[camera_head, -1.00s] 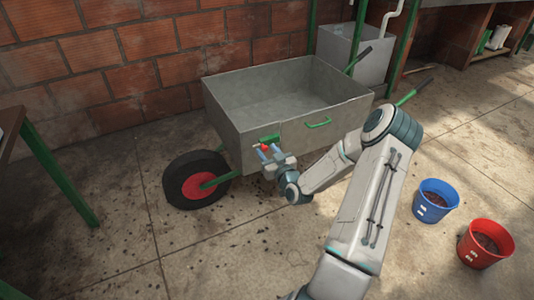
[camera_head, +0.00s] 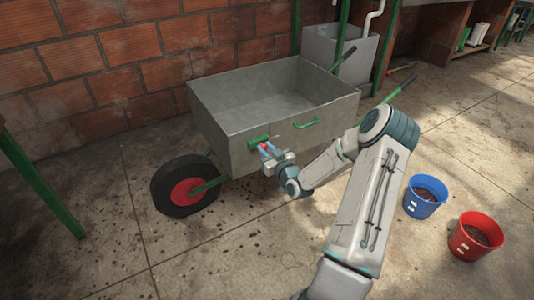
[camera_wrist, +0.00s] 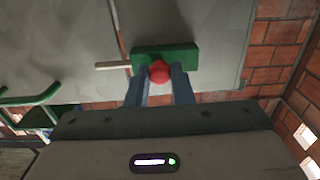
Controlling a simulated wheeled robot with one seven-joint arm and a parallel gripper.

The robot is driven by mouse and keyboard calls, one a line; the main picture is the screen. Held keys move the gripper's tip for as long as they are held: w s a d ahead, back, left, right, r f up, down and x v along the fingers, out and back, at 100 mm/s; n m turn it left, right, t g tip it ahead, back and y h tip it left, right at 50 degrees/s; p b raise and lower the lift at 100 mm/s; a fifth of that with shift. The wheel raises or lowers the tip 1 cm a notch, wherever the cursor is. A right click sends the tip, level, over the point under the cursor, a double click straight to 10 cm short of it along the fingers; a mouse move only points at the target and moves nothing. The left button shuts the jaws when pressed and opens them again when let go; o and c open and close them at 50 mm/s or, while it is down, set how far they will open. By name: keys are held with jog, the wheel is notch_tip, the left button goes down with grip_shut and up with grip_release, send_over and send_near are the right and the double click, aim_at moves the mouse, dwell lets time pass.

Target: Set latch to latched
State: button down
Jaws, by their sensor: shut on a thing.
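The latch (camera_head: 257,143) is a green block with a thin pale bolt on the side wall of the grey wheelbarrow tray (camera_head: 222,128). In the wrist view the latch (camera_wrist: 172,55) has a round red knob (camera_wrist: 159,72) at its front, and the bolt (camera_wrist: 113,66) sticks out to the left. My gripper (camera_head: 267,149) reaches up to the latch; its two blue fingers (camera_wrist: 158,88) stand on either side of the red knob and are shut on it. In the head view the knob is mostly hidden by the fingers.
A green handle (camera_head: 307,123) sits on the same wall, right of the latch. The wheelbarrow's black wheel (camera_head: 170,205) is to the left. A blue bucket (camera_head: 427,192) and a red bucket (camera_head: 474,238) stand on the floor at right. A brick wall (camera_head: 150,70) is behind.

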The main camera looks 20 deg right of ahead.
jog(key=shift+d, duration=0.5)
jog(key=c, duration=1.3)
grip_release()
jog(key=shift+d, duration=0.1)
jog(key=shift+o, duration=0.2)
jog(key=s+d+p, duration=0.1)
jog(key=s+p, duration=0.2)
jog(key=s, duration=1)
jog(key=shift+s, duration=0.4)
jog(key=shift+d, duration=0.1)
